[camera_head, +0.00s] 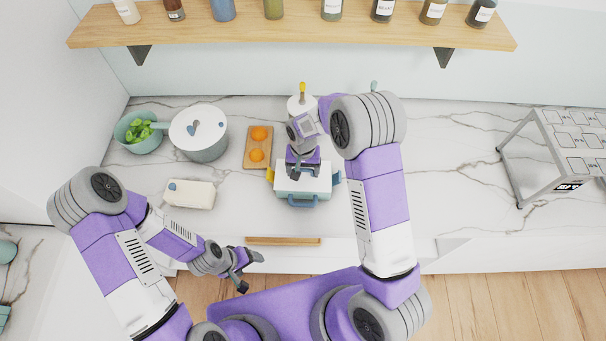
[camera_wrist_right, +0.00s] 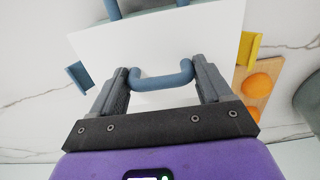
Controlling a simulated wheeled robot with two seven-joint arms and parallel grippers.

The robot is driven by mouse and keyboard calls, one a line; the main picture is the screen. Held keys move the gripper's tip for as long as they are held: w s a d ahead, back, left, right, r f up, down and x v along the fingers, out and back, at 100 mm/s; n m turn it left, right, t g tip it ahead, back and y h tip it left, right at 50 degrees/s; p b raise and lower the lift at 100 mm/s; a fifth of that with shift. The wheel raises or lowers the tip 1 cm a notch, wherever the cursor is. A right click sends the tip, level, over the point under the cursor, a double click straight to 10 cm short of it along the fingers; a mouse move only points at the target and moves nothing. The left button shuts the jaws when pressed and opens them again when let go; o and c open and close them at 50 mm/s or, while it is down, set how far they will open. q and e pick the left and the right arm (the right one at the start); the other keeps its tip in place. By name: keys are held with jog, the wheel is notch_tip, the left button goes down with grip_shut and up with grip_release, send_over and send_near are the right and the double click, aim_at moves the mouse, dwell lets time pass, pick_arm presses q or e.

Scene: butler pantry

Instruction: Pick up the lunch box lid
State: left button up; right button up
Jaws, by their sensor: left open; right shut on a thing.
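The lunch box (camera_head: 298,199) stands on the marble counter, with a blue-green body and a blue front handle. Its white lid (camera_head: 318,182) lies over its top and also fills the right wrist view (camera_wrist_right: 105,52). My right gripper (camera_head: 301,172) is above the lid, fingers pointing down. In the right wrist view its fingers (camera_wrist_right: 162,80) are shut on the lid's blue bar handle (camera_wrist_right: 162,81), one at each end. I cannot tell any gap between lid and box. My left gripper (camera_head: 250,271) is open and empty before the counter's front edge.
A wooden board (camera_head: 251,160) with two oranges is left of the box. Further left are a lidded pot (camera_head: 205,145), a green bowl (camera_head: 127,144) and a cream container (camera_head: 189,194). A metal rack (camera_head: 515,162) stands far right. The counter between box and rack is clear.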

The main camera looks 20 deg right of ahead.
aim_at(303, 169)
jog(key=c, duration=0.4)
jog(key=shift+o, duration=0.2)
notch_tip(303, 169, up, 10)
jog(key=shift+f+b, duration=0.15)
jog(key=shift+b, duration=0.25)
jog(key=shift+w+d+f+b, duration=0.1)
jog(key=shift+f+b, duration=1.25)
jog(key=shift+f, duration=0.55)
jog(key=shift+d+f+b, duration=0.1)
jog(key=shift+f+b, duration=1.25)
jog(key=shift+f, duration=0.55)
